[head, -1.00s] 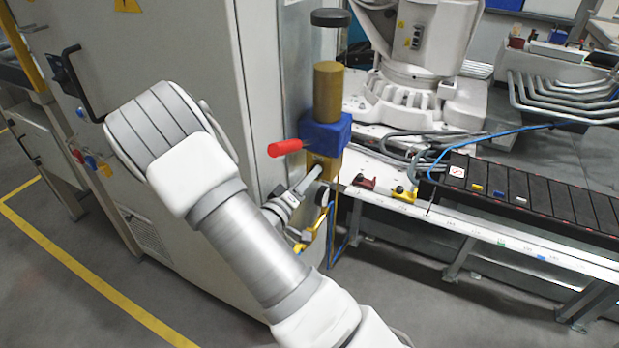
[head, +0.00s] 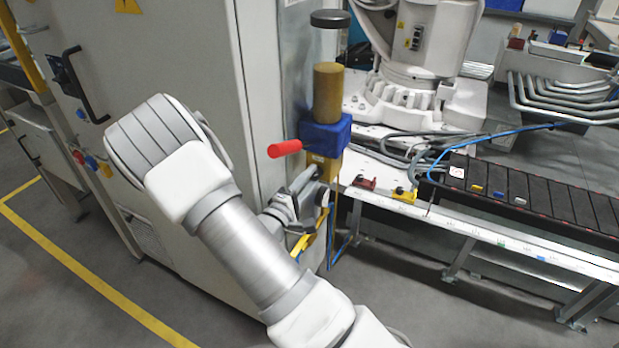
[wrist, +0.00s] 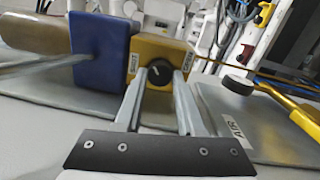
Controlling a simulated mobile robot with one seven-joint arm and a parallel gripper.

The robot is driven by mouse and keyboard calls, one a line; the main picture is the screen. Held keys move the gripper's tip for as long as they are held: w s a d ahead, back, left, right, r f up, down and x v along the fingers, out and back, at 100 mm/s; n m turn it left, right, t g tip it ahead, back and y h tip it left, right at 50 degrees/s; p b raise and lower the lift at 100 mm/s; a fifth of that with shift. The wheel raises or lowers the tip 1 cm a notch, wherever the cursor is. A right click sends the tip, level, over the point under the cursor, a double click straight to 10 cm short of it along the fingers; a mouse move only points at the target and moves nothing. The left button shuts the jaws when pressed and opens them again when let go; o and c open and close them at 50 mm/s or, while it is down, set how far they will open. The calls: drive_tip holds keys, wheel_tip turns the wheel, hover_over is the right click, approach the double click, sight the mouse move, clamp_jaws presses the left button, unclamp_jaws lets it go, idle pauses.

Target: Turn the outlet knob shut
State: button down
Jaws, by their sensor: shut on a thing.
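The outlet knob (wrist: 160,73) is a small dark round knob with a pale pointer mark, on the front of a yellow-brass block (wrist: 150,50) in the wrist view. One small label sits on the block at each side of the knob; the left one seems to read SHUT. My gripper (wrist: 160,78) has a finger on each side of the knob and is shut on it. In the head view, my gripper (head: 316,180) is at the brass block below the blue block (head: 326,136). The knob is hidden there.
A red handle (head: 285,148) sticks out left of the blue block, above my wrist. A brass cylinder (head: 328,92) rises above it. A large grey cabinet (head: 190,60) stands close on the left. A yellow bar (wrist: 303,118) and an AIR label (wrist: 236,131) are at right in the wrist view.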

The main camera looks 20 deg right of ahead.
drive_tip(key=n+p, duration=0.2)
drive_tip(key=n, duration=0.4)
drive_tip(key=shift+s+d+n+t+p, duration=0.1)
drive_tip(key=shift+n+t+p, duration=0.4)
drive_tip(key=shift+n+p, duration=1.1)
drive_tip(key=shift+f+n+b, duration=0.1)
drive_tip(key=shift+n+b, duration=0.2)
drive_tip(key=shift+n, duration=0.3)
drive_tip(key=c, duration=0.5)
unclamp_jaws()
drive_tip(key=p+v, duration=0.1)
drive_tip(key=v, duration=1.6)
drive_tip(key=shift+s, duration=0.25)
drive_tip(key=shift+r, duration=0.3)
